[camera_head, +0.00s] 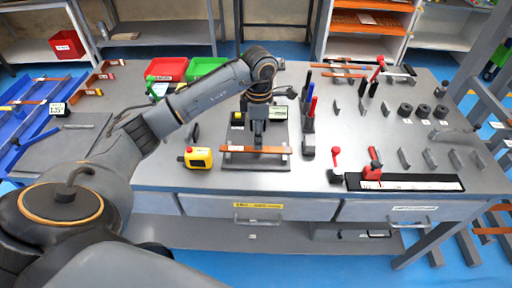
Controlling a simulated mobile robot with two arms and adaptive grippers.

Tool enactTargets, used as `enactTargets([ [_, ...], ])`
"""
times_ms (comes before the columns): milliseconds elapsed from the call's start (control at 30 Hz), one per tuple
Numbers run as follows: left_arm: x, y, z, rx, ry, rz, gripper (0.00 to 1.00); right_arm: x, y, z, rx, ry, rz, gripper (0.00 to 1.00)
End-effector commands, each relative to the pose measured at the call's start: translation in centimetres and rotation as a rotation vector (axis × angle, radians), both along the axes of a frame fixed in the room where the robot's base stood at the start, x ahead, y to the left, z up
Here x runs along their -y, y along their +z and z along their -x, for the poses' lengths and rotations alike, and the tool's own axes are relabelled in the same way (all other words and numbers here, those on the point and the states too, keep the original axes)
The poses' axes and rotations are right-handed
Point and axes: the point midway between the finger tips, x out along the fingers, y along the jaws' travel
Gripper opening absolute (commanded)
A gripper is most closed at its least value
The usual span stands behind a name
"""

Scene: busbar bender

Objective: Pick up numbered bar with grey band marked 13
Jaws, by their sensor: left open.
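A copper-coloured bar (240,149) lies level across a grey plate (236,162) near the front edge of the workbench. A small pale mark shows near its right end; I cannot read a number or make out a grey band. My left gripper (258,143) points down over the middle of this bar and is open. Its fingertips are close to the bar; I cannot tell whether they touch it or straddle it. Other copper bars (345,67) lie at the back right of the bench. My right gripper is not in view.
A yellow box with a red button (198,158) stands left of the plate. Upright red and blue handled tools (309,110) stand close to its right. Red (166,69) and green (206,67) bins are at the back. A black and white strip (425,182) lies at front right.

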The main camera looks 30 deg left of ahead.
Motion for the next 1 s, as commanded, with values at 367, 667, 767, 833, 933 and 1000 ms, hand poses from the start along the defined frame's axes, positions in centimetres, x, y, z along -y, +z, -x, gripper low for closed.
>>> enactTargets([
  [367,-0.1,-4.1,0.0,-0.002,0.000,-0.001,0.50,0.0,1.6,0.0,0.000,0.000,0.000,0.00],
  [667,-0.1,-4.1,0.0,-0.001,0.000,-0.001,0.23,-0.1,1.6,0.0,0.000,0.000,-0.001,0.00],
  [767,-0.1,-4.1,0.0,-0.001,0.000,-0.001,0.03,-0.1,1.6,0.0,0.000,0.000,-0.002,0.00],
  [833,-0.1,-4.1,0.0,-0.001,0.000,-0.001,0.00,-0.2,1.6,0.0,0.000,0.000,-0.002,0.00],
  [933,-0.1,-4.0,-0.1,0.001,0.000,-0.001,0.00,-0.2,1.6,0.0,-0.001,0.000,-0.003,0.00],
  [1000,-0.1,-4.0,-0.1,0.001,0.000,-0.001,0.00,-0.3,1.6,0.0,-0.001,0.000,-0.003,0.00],
])
